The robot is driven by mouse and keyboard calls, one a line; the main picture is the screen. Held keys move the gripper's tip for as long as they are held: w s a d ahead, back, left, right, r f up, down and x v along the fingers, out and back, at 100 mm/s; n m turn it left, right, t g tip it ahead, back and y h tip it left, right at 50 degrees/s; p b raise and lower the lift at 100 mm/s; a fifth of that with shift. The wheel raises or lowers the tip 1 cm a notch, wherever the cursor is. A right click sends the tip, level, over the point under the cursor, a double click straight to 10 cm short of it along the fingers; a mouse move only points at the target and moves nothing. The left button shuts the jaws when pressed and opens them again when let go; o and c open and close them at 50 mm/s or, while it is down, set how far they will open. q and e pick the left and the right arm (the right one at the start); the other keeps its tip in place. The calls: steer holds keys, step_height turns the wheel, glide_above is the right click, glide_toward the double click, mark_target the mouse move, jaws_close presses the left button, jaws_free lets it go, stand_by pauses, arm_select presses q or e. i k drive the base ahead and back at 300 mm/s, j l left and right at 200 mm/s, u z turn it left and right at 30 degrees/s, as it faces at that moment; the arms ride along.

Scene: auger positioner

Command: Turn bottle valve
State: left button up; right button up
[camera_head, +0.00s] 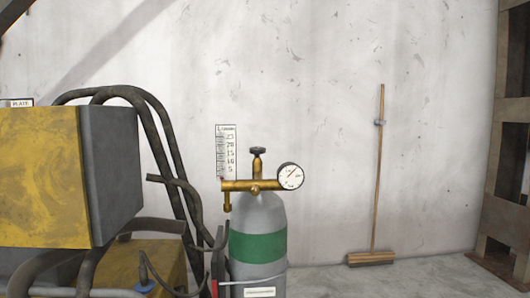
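A grey gas bottle (258,214) with a green band stands upright in the lower middle of the head view. A brass valve fitting (250,185) sits on its top. A dark valve knob (258,151) caps the brass stem above the fitting. A round white gauge (290,176) is attached at the fitting's right end. Behind the fitting is a white scale card (226,150) with printed numbers. Neither of my grippers shows in this view.
A yellow and dark grey machine (42,176) with thick dark hoses (160,120) fills the left side. A broom (377,190) leans on the wall. Floor between bottle and shelving is mostly clear.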

mark_target(257, 151)
steer(key=l+z, duration=0.1)
steer(key=z, duration=2.2)
steer(key=i+z, duration=0.2)
steer(key=i, duration=0.45)
steer(key=i+j+z, duration=0.2)
steer(key=i, duration=0.4)
steer(key=i+u, duration=0.95)
steer(key=u, duration=0.2)
steer(key=i+j+u, duration=0.2)
steer(key=u, duration=0.25)
steer(key=i+u, duration=0.8)
steer(key=u, duration=0.15)
steer(key=i+u, duration=0.25)
steer(key=i, duration=0.25)
steer(key=i+u, duration=0.3)
steer(key=i, duration=0.25)
steer(key=i+l+u, duration=0.25)
steer(key=i, duration=0.2)
